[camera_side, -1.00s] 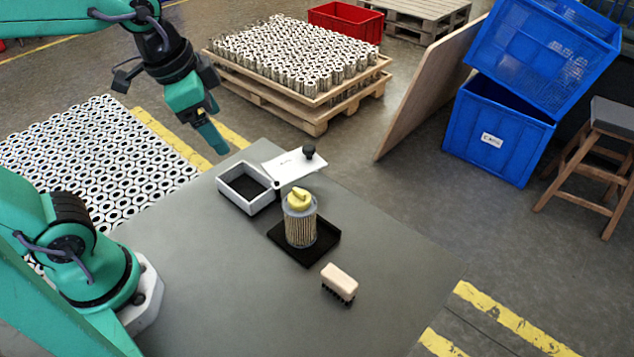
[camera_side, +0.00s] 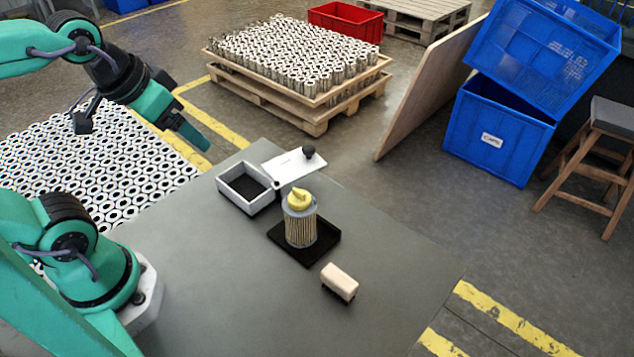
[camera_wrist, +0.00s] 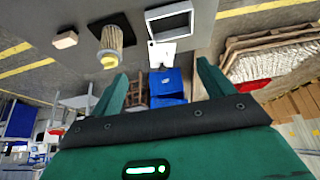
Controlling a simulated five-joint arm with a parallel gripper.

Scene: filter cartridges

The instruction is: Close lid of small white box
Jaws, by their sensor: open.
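The small white box (camera_side: 224,188) stands on the grey table near its far edge, with a dark inside showing. Its white lid (camera_side: 283,171) is swung open to the right side of the box, with a black knob (camera_side: 308,152) on it. In the wrist view the box (camera_wrist: 150,22) and the open lid (camera_wrist: 163,55) are at the top. My gripper (camera_side: 207,146) is up in the air to the left of the box, beyond the table's far left edge. In the wrist view my gripper (camera_wrist: 165,75) has its two fingers wide apart with nothing between them.
A filter cartridge (camera_side: 300,228) with a yellow top stands on a black tray (camera_side: 326,246) right of the box. A brush (camera_side: 340,282) lies nearer the front. The table (camera_side: 210,290) is clear at front left. A pallet of cartridges (camera_side: 310,118) stands on the floor behind.

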